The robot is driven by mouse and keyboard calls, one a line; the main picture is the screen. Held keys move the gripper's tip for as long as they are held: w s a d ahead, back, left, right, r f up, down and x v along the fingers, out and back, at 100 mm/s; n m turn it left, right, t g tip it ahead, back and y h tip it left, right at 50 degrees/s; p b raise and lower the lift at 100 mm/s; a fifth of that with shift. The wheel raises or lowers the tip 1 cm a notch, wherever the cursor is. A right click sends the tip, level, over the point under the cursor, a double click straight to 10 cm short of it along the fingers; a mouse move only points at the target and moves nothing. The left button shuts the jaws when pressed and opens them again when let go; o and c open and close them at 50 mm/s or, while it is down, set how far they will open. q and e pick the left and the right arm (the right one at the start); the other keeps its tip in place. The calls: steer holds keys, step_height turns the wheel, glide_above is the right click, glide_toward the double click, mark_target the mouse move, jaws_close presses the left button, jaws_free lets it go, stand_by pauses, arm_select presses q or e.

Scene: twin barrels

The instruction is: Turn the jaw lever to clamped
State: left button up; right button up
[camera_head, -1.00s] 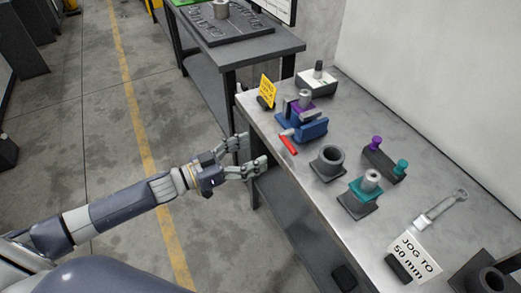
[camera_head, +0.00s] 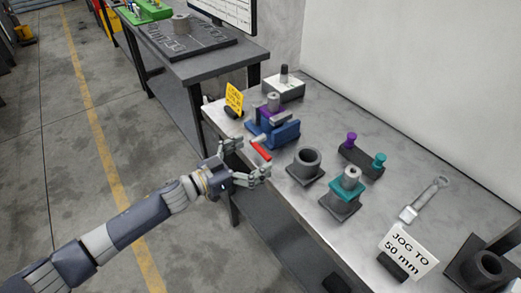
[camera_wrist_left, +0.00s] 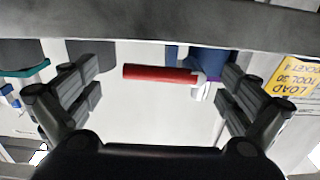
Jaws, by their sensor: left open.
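The jaw lever has a red handle (camera_head: 261,151) and a light hub at the front of a blue vise (camera_head: 274,130) on the bench. A purple block with a grey cylinder sits in the vise. My left gripper (camera_head: 250,163) is open at the bench's front edge, close to the red handle. In the left wrist view the red handle (camera_wrist_left: 158,73) lies crosswise between the open fingers (camera_wrist_left: 158,95), a little beyond them, with its pale hub (camera_wrist_left: 200,86) near the right-hand finger. I see no contact. My right gripper is not in view.
A yellow sign (camera_head: 234,98) and a white box (camera_head: 284,87) stand behind the vise. Another table (camera_head: 205,68) is behind.

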arm_select(q)
steer(key=shift+x, duration=1.3)
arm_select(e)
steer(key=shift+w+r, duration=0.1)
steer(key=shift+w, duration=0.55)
arm_select(q)
steer(key=c, duration=1.5)
steer(key=shift+r+n+p, duration=0.25)
steer(key=shift+n+p, duration=0.05)
steer(key=shift+p, duration=0.55)
steer(key=shift+f, duration=0.15)
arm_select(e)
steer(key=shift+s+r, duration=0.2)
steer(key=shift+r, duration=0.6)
arm_select(q)
steer(key=o, duration=1.5)
steer(key=shift+d, duration=0.1)
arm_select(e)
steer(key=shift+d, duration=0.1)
arm_select(q)
steer(key=shift+a, duration=0.2)
